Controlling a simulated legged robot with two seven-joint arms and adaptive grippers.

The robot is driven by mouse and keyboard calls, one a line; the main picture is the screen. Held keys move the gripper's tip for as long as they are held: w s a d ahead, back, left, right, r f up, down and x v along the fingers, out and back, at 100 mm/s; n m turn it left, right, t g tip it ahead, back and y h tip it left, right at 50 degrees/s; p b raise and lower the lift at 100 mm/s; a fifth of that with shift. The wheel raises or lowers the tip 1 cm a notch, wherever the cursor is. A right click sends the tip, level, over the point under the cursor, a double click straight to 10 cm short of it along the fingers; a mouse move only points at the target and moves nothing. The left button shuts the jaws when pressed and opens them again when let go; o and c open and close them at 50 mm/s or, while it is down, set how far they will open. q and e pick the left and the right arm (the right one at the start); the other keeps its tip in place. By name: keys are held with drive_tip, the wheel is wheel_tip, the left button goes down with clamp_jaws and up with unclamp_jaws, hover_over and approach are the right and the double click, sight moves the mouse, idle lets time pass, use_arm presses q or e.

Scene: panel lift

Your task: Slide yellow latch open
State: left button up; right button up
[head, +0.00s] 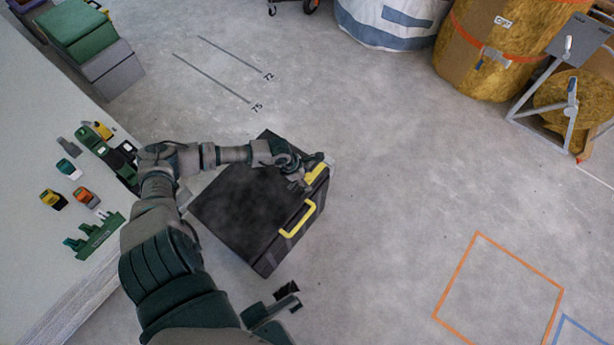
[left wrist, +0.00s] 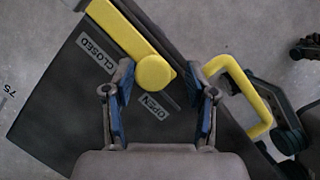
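The yellow latch (head: 316,173) is on the dark panel (head: 235,205), near its upper right edge. In the left wrist view the latch (left wrist: 137,42) is a bar with a rounded end, beside the CLOSED label (left wrist: 97,54). Its rounded end lies between that label and the OPEN label (left wrist: 155,107). My left gripper (left wrist: 163,100) is open and empty; its blue-padded fingers are just short of the latch's rounded end, over the OPEN label. In the head view my left gripper (head: 303,178) partly covers the latch. My right gripper (head: 287,299) is small and dark at the bottom; its fingers are unclear.
A yellow handle (head: 299,221) stands on the panel, right of my left fingers in the wrist view. A pale table (head: 40,150) with several small tools is at left. An orange floor square (head: 500,292) lies at lower right. The grey floor right of the panel is clear.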

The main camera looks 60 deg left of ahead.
use_arm(q)
drive_tip(key=shift+a+r, duration=0.15)
drive_tip(key=shift+r, duration=0.35)
drive_tip(key=v, duration=1.1)
drive_tip(key=shift+s+f, duration=0.1)
